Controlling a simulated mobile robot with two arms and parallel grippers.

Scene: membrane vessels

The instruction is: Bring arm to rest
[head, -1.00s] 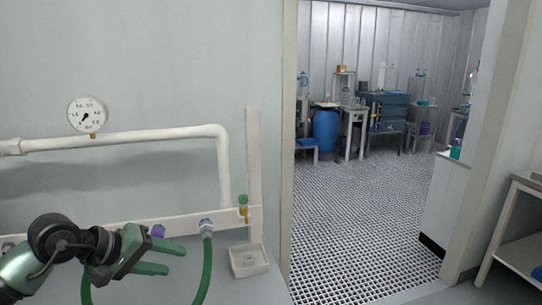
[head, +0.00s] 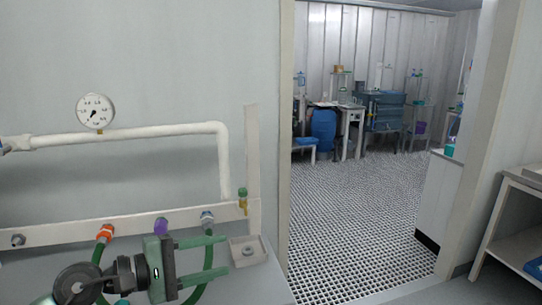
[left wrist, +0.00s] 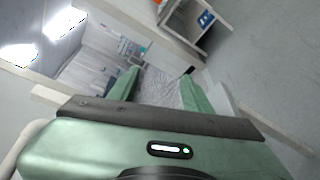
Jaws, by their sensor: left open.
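My left gripper (head: 222,257) is in the lower left of the head view, in front of the bench and the pipe rail. Its two green fingers point right and stand apart with nothing between them. In the left wrist view the green fingers (left wrist: 160,80) are also spread, with the far room showing between them. My right gripper is in neither view.
A white rail (head: 60,232) carries hose fittings, one with a red collar (head: 105,232), and green hoses. A gauge (head: 95,111) sits on the white pipe. A small tray (head: 236,261) is near the fingertips. A doorway opens onto grated floor (head: 360,215). A shelf (head: 510,215) stands right.

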